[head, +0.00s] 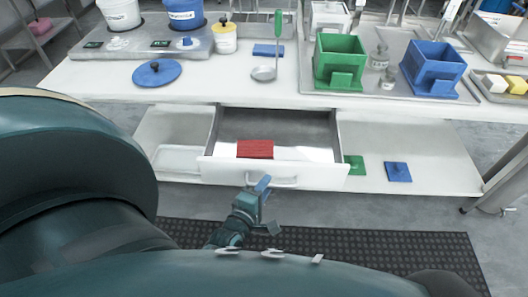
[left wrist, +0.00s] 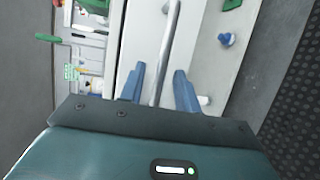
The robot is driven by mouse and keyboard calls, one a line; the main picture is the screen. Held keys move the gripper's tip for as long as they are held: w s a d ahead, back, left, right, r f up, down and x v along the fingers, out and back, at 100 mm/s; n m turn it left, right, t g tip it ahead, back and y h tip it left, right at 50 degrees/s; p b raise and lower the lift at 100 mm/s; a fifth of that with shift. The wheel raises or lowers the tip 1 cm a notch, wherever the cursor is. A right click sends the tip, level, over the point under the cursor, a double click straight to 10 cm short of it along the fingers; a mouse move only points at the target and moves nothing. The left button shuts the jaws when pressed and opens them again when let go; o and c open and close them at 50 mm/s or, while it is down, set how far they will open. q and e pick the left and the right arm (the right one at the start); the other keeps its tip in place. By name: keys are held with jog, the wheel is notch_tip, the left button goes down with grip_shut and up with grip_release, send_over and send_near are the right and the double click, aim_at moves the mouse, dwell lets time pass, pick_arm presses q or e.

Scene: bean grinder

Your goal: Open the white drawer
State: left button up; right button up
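The white drawer (head: 220,171) is pulled out from under the white table, and its inside shows. A red block (head: 255,149) lies in it. The drawer has a bar handle (head: 285,181) on its front; the handle also shows in the left wrist view (left wrist: 168,50). My left gripper (head: 263,186) is at the drawer front by the handle. In the left wrist view its two blue fingers (left wrist: 159,88) are apart, with the handle bar between them. There is a gap on both sides of the bar. My right gripper is not in view.
The table (head: 210,85) carries a blue lid (head: 157,73), a ladle (head: 264,73), a green container (head: 340,60) and a blue container (head: 433,67). The lower shelf (head: 440,170) holds a blue lid (head: 397,171). A dark mat (head: 400,250) lies on the floor before the drawer.

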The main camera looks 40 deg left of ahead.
pick_arm(q)
jog(key=v, duration=1.3)
